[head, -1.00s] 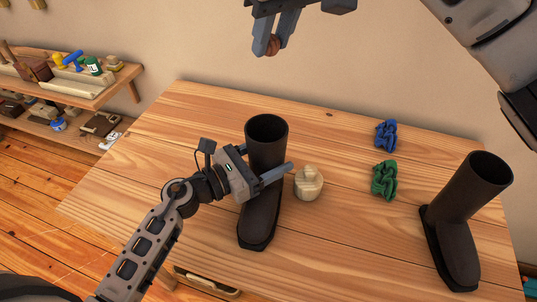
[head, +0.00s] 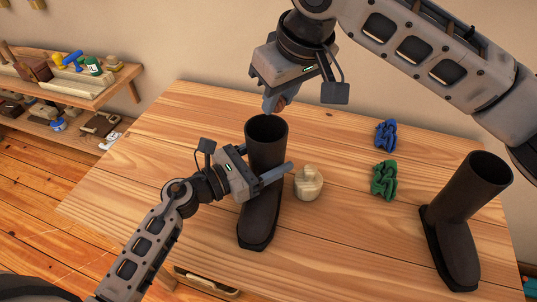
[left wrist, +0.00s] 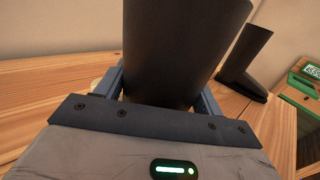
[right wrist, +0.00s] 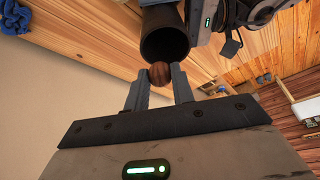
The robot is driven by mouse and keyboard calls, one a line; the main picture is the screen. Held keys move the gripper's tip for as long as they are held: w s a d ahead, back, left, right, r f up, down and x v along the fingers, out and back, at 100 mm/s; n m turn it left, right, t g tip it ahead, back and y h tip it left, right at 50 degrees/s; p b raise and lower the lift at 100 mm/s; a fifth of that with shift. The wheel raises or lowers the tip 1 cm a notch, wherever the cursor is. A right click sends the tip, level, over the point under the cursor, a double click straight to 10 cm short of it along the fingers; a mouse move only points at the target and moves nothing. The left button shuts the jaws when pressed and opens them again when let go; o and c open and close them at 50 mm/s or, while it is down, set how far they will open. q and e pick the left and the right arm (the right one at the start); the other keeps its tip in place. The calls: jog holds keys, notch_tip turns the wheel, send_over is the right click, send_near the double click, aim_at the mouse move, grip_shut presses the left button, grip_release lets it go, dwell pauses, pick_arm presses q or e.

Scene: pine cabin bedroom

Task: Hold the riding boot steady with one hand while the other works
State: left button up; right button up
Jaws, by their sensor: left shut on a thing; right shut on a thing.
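A dark riding boot (head: 262,215) stands upright on the wooden table, its open top facing up. My left gripper (head: 268,174) is shut around its shaft; the left wrist view shows the shaft (left wrist: 180,50) between the fingers. My right gripper (head: 275,103) points down just above and behind the boot's opening. It is shut on a small brown rounded thing (right wrist: 160,73), mostly hidden in the head view. In the right wrist view this thing appears in front of the boot's opening (right wrist: 165,35). A second dark boot (head: 465,210) stands at the table's right.
A pale knobbed object (head: 308,183) stands right of the held boot, close to my left gripper's finger. A blue bundle (head: 386,135) and a green bundle (head: 384,180) lie between the boots. A shelf (head: 75,85) with small items is at the left. The table's left part is clear.

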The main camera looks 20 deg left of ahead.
jog(key=o, duration=1)
jog(key=shift+r, duration=0.1)
jog(key=v, duration=1.2)
